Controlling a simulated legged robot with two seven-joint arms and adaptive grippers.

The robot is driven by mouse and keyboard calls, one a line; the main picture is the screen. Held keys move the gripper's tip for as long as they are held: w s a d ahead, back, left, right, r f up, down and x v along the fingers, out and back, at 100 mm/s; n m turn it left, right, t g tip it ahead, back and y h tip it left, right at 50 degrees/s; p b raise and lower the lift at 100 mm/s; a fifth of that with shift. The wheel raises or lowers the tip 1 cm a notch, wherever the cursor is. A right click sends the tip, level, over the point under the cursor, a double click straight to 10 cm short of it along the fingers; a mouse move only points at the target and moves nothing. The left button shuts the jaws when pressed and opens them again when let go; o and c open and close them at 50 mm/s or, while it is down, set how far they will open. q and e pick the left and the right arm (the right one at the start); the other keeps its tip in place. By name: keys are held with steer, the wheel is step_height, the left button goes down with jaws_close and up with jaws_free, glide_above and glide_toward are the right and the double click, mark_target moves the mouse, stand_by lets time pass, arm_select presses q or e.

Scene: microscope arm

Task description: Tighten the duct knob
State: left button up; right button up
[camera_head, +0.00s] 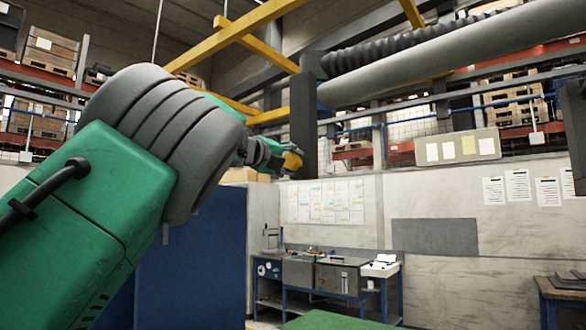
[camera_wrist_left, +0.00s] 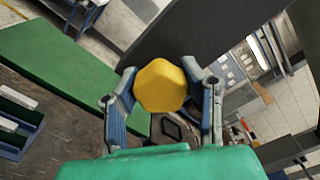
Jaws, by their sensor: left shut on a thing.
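The yellow faceted duct knob (camera_wrist_left: 160,86) sits between the two fingers of my left gripper (camera_wrist_left: 164,92) in the left wrist view. The fingers are shut on its two sides. In the head view, my green and grey left arm fills the left side, and the left gripper (camera_head: 268,155) reaches the small yellow knob (camera_head: 293,160) beside a dark vertical duct post (camera_head: 303,115). The knob's rear side and its mount are hidden. My right gripper is not in view.
A grey duct pipe (camera_head: 440,60) and yellow beams (camera_head: 235,32) run overhead. A blue panel (camera_head: 190,265) stands behind my arm. A workbench (camera_head: 330,275) stands at the back wall. The left wrist view shows a green surface (camera_wrist_left: 60,65) and blue trays (camera_wrist_left: 15,125) below.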

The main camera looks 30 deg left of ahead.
arm_select(q)
steer(key=shift+w+f+m+b, duration=0.1)
steer(key=shift+f+m+b, duration=0.25)
steer(key=shift+m, duration=0.75)
steer(key=shift+r, duration=0.1)
steer(key=o, duration=1.2)
steer(key=shift+a, duration=0.1)
steer(key=shift+r, duration=0.1)
